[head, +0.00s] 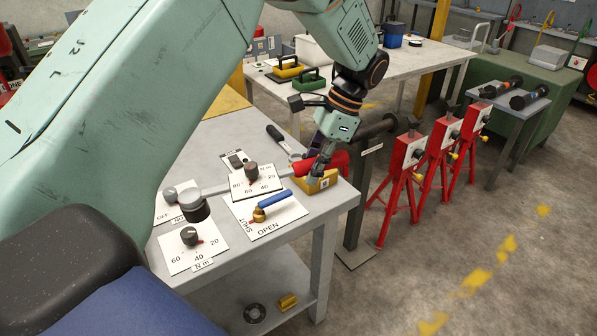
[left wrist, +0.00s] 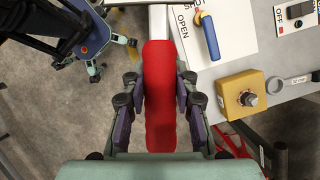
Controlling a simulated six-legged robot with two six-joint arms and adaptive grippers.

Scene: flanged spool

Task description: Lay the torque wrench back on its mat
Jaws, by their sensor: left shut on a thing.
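The torque wrench has a long red handle (head: 338,161) and a bright metal shaft (left wrist: 158,20). My left gripper (head: 318,166) is shut on the red handle above the right end of the grey table (head: 338,201). In the left wrist view the handle (left wrist: 159,95) lies between both fingers of the left gripper (left wrist: 160,108). In the head view the shaft runs left, over the dial cards, to a round grey-and-dark head (head: 195,205). I cannot make out the wrench's mat for certain. My right gripper is not in view.
A yellow box (head: 318,184) sits beneath the gripper at the table edge. A blue-handled valve (head: 273,200), several dial knobs (head: 190,236) and a spanner (head: 281,139) crowd the tabletop. Red stands (head: 403,170) stand right of the table. A tan patch (head: 222,104) shows at the table's back.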

